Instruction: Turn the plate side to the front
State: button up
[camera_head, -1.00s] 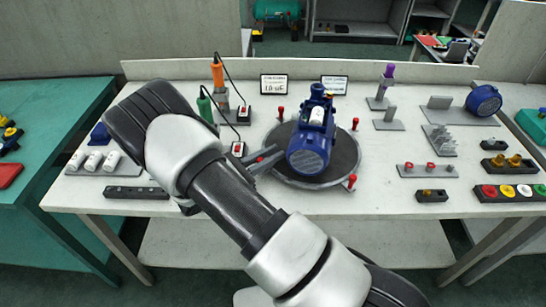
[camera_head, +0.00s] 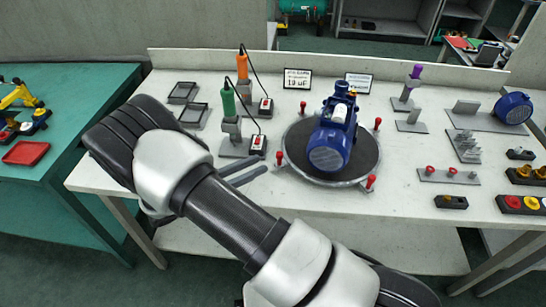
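The blue pump (camera_head: 334,135) stands on a round dark turntable (camera_head: 362,165) at mid-table. Its round, ribbed grey-blue end faces the front, and a white patch shows on its upper side. I cannot make out a plate. Red upright pegs stand around the turntable's rim, one at front right (camera_head: 371,183) and one at left (camera_head: 280,158). My gripper (camera_head: 258,174) is just left of the turntable, its two grey fingers apart, pointing right with nothing between them. It is clear of the left peg. My arm hides the table's left front.
A green-handled tool (camera_head: 229,101) and an orange-handled tool (camera_head: 242,67) stand in holders behind my gripper, with corded switch boxes. Two small signs (camera_head: 297,79) stand behind the turntable. Fixtures and coloured knobs fill the right side. Empty dark trays (camera_head: 184,92) lie at back left.

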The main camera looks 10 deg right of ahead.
jog(key=v, duration=0.5)
jog(key=shift+c, duration=0.4)
